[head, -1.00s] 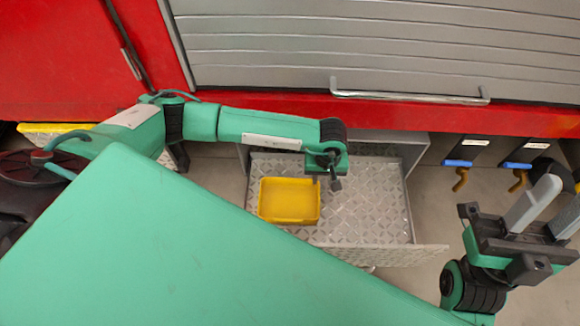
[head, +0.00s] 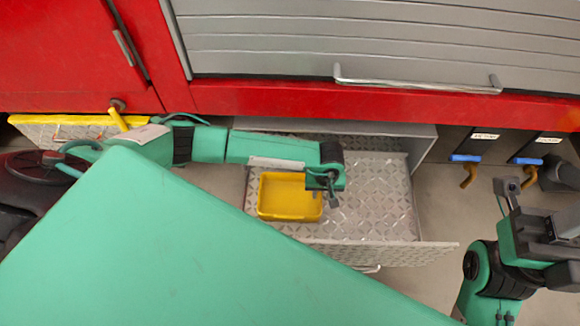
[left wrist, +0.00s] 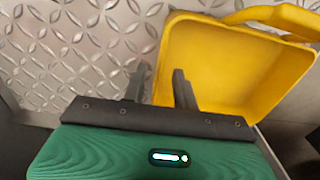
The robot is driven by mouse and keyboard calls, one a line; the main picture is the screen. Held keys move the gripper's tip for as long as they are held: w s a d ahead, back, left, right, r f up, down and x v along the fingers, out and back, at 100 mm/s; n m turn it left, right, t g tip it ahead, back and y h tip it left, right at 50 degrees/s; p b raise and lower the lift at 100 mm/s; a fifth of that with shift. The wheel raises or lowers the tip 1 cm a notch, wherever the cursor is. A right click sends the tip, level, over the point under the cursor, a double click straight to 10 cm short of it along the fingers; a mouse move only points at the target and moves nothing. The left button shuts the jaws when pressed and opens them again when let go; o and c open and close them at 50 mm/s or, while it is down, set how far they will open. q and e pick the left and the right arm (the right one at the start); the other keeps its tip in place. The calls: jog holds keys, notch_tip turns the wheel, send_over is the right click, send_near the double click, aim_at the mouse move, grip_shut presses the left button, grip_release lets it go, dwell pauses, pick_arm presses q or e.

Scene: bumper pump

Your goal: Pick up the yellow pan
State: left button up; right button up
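The yellow pan (head: 290,197) sits on the diamond-plate drawer, at its left side in the head view. In the left wrist view the pan (left wrist: 235,65) fills the upper right, with a raised handle-like bar along its far rim. My left gripper (head: 332,192) is over the pan's right edge. In the left wrist view its two fingers (left wrist: 160,88) are apart, with the pan's near-side wall between them: one finger over the metal plate, one over the pan's inside. Contact cannot be told. My right gripper (head: 560,222) is at the right edge of the head view, partly cut off.
The open drawer (head: 375,215) has bare plate right of the pan. A red body (head: 300,103) and grey shutter (head: 350,45) with a bar handle (head: 420,84) stand behind. Blue-and-yellow valve levers (head: 467,172) hang to the right. A yellow-rimmed panel (head: 60,122) is at left.

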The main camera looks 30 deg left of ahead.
pick_arm(q)
jog(key=shift+f+b, duration=0.4)
jog(key=shift+f, duration=1.15)
jog(key=shift+c, duration=0.2)
grip_shut()
jog(key=shift+r, duration=0.2)
